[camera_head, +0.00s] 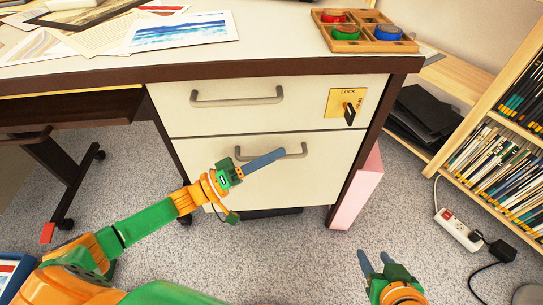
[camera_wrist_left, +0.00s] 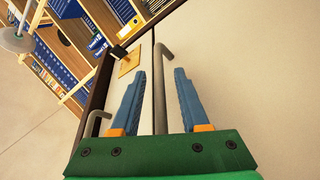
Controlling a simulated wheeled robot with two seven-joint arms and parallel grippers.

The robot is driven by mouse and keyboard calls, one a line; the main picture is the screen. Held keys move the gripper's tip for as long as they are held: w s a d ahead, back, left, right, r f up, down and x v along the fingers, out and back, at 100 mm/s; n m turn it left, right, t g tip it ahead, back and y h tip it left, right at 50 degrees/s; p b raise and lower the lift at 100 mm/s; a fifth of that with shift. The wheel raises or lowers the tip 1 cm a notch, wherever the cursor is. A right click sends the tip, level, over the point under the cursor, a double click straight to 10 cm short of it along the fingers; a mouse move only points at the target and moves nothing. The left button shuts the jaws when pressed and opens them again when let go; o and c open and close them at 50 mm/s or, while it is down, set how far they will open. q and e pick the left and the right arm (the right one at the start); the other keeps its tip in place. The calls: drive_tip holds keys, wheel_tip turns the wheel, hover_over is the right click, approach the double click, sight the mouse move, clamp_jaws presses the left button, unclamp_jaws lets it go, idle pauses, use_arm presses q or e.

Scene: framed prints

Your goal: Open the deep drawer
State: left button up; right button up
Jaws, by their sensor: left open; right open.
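The deep drawer (camera_head: 286,180) is the lower, taller white front under the desk, and it looks flush with the cabinet. Its grey bar handle (camera_head: 296,153) is partly covered by my left fingers in the head view. My left gripper (camera_head: 263,162) is open at this handle. In the left wrist view, the bar handle (camera_wrist_left: 159,75) runs between the two open blue fingers of my left gripper (camera_wrist_left: 155,85), with gaps beside it. My right gripper (camera_head: 375,263) is open and empty, low at the right, away from the cabinet.
The upper drawer (camera_head: 230,117) is shut and has its own handle (camera_head: 237,101). A yellow lock plate (camera_head: 346,103) with a dark key sits at its right. A pink panel (camera_head: 357,190) leans beside the cabinet. A power strip (camera_head: 458,230) lies on the carpet. Bookshelves (camera_head: 500,150) stand right.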

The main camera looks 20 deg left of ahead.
use_arm(q)
clamp_jaws()
idle(1.3)
